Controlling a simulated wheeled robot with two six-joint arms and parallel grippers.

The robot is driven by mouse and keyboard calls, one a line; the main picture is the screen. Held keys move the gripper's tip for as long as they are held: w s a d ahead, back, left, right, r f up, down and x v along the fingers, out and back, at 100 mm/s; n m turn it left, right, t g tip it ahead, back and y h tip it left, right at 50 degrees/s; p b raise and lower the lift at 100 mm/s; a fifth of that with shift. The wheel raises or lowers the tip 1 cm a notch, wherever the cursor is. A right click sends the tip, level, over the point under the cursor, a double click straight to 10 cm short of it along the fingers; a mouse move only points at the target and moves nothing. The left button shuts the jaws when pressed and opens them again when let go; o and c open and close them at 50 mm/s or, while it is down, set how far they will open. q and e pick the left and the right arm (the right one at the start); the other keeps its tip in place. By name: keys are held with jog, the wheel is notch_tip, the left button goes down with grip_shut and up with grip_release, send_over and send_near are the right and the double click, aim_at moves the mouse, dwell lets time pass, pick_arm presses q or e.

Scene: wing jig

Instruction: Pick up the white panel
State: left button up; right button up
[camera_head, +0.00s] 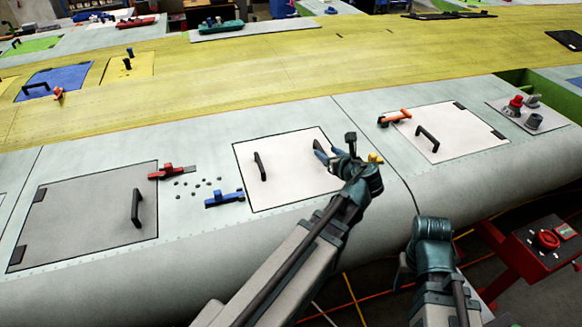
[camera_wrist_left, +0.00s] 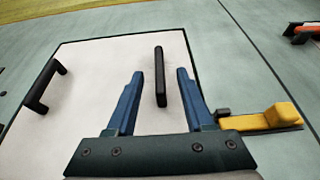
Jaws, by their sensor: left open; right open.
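The white panel (camera_head: 284,186) lies flat in the grey-green wing skin, with a dark outline and two black handles. It also fills much of the left wrist view (camera_wrist_left: 100,95). Its left handle (camera_head: 260,166) is free. My left gripper (camera_head: 324,154) is open at the right handle (camera_head: 317,145). In the left wrist view, that handle (camera_wrist_left: 160,75) stands between the two blue fingers, with a gap on each side. My right gripper (camera_head: 402,273) is low, in front of the wing's rounded edge, away from the panel. Its fingers are mostly hidden behind its wrist.
A yellow clamp (camera_wrist_left: 262,120) sits just right of the panel. A blue clamp (camera_head: 224,198) and red clamp (camera_head: 171,172) lie to its left, with several small dark fasteners between. A grey panel (camera_head: 85,215) is further left. Another pale panel (camera_head: 450,128) with an orange clamp (camera_head: 395,117) is right.

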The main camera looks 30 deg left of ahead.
aim_at(322, 149)
pick_arm(q)
jog(key=shift+b+x, duration=1.05)
jog(key=shift+x, duration=1.65)
jog(key=shift+s, duration=0.1)
grip_shut()
